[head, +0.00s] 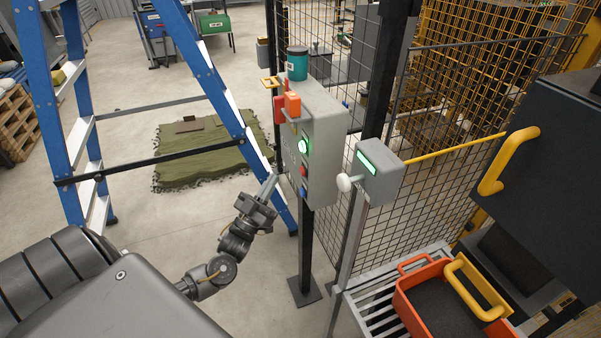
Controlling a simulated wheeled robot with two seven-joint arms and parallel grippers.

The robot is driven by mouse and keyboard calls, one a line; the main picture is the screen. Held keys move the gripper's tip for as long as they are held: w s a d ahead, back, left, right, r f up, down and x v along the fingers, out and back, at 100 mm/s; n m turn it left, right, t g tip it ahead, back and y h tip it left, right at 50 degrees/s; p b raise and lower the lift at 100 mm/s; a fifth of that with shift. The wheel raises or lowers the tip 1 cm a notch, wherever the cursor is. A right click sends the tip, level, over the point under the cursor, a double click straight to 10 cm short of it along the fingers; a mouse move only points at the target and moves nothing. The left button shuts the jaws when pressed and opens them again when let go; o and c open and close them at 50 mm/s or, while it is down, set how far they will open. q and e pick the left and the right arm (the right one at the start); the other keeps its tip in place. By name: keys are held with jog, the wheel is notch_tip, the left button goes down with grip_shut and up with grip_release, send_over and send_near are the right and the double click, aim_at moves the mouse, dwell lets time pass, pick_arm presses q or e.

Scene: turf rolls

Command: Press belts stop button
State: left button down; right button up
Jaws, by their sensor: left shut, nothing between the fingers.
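A grey control box (323,150) stands on a dark post in the middle of the head view. Its face, seen at a steep angle, carries a lit green button (304,146), a small red button (303,170) below it and a blue one (302,190) lower down. No label can be read, so I cannot tell which one is the belts stop button. My left gripper (275,178) is shut and empty. Its tip points up at the lower left of the box face; I cannot tell whether it touches. My right gripper is out of view.
A blue stepladder (205,65) stands close at left. A smaller grey box with a green display (370,162) and a pale knob (345,183) is to the right, beside wire fencing (430,150). An orange crate (408,300) sits lower right. Green turf (195,160) lies behind.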

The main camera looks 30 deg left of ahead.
pick_arm(q)
jog(key=shift+w+d+b, duration=0.2)
jog(key=shift+w+d, duration=0.5)
jog(key=shift+w, duration=0.3)
jog(key=shift+w+d+b, duration=0.15)
jog(key=shift+w+d, duration=0.5)
jog(key=shift+w, duration=0.3)
jog(key=shift+w+d, duration=0.1)
jog(key=shift+w, duration=0.05)
dwell(0.6)
jog(key=shift+w+d, duration=0.15)
jog(key=shift+w, duration=0.1)
jog(key=shift+w+d, duration=0.25)
jog(key=shift+w, duration=0.05)
dwell(0.8)
jog(key=shift+s+a, duration=0.45)
jog(key=shift+s, duration=0.25)
dwell(0.3)
jog(key=s+a, duration=0.1)
jog(key=s, duration=0.1)
jog(key=s+a, duration=0.2)
jog(key=shift+p, duration=0.4)
